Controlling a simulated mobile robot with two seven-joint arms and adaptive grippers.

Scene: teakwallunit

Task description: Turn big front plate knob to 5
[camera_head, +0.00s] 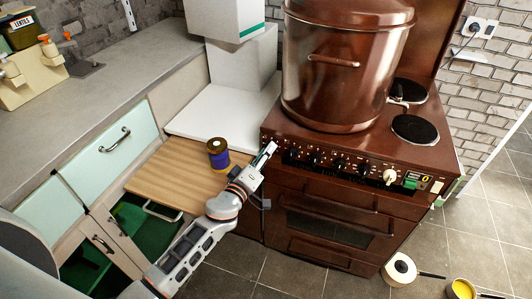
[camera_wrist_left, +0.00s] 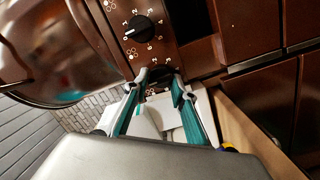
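The brown stove (camera_head: 350,215) carries a row of dark knobs on its front panel. My left gripper (camera_head: 268,150) is at the left end of this row. In the left wrist view, my left gripper (camera_wrist_left: 161,79) has its two fingers apart, with a dark knob (camera_wrist_left: 158,88) partly hidden between and behind the fingertips; I cannot tell whether they touch it. The neighbouring black knob (camera_wrist_left: 139,30) is clear, with white numbers around it and a white pointer mark toward its lower left. Dial numbers are too small to read in the head view. My right gripper is out of view.
A large brown pot (camera_head: 340,75) stands on the stove, beside two black hot plates (camera_head: 414,129). A cream knob (camera_head: 389,176) sits farther right. A pulled-out wooden board (camera_head: 165,175) holds a purple and yellow spool (camera_head: 218,154). Pans lie on the floor at right.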

